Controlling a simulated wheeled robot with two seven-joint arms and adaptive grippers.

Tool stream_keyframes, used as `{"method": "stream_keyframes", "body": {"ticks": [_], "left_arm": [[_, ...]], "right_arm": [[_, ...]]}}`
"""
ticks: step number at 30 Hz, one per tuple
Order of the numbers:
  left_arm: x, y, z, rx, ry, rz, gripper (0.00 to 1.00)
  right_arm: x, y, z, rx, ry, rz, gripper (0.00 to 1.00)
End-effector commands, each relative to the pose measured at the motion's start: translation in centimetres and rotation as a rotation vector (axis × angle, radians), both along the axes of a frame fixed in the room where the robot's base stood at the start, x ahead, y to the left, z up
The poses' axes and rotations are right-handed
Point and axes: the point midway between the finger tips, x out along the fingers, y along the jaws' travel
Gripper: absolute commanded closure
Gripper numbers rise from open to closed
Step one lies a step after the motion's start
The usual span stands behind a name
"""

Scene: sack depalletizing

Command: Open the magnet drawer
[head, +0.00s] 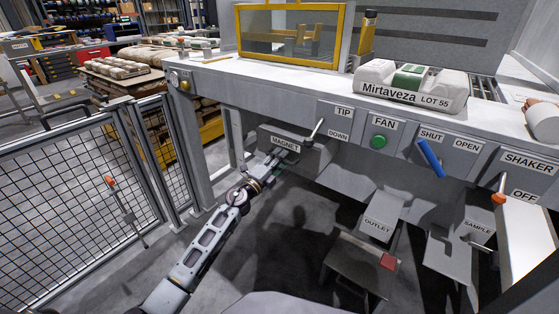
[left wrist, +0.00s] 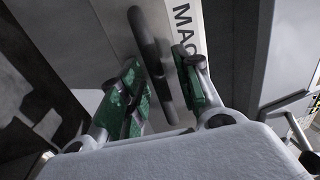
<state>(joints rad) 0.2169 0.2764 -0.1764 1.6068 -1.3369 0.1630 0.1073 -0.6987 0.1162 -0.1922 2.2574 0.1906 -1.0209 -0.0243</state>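The magnet drawer (head: 286,143) is a grey box front labelled MAGNET under the left part of the white counter. It looks closed. In the left wrist view its face shows close up, with part of the label and a dark bar handle (left wrist: 152,62). My left gripper (head: 277,160) is at the drawer front. In the left wrist view its two green-padded fingers (left wrist: 162,95) stand apart, one on each side of the handle. A gap shows between handle and pads, so I see no firm grip. My right gripper is not in view.
A TIP/DOWN lever (head: 316,128) is just right of the drawer. Further right are the green FAN button (head: 379,141), a blue lever (head: 430,158) and an orange-knobbed lever (head: 498,199). A Mirtaveza sack (head: 412,88) lies on the counter. A mesh fence (head: 80,205) stands left.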

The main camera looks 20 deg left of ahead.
Motion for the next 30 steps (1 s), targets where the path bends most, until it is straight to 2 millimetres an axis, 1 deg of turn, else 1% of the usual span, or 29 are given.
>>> {"method": "stream_keyframes", "body": {"ticks": [2, 9, 10, 23, 30], "left_arm": [[0.0, 0.0, 0.0, 0.0, 0.0, 0.0, 0.67], [0.0, 0.0, 0.0, 0.0, 0.0, 0.0, 0.98], [0.0, 0.0, 0.0, 0.0, 0.0, 0.0, 1.0], [-0.2, 0.1, -0.1, 0.0, 0.001, 0.0, 1.0], [-1.2, 0.5, -0.1, 0.003, 0.001, 0.0, 1.0]], "right_arm": [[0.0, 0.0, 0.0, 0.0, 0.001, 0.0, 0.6], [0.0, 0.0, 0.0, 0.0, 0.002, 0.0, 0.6], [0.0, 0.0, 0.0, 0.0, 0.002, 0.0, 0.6], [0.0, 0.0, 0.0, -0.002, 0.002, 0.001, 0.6], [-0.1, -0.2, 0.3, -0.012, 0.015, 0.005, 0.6]]}}
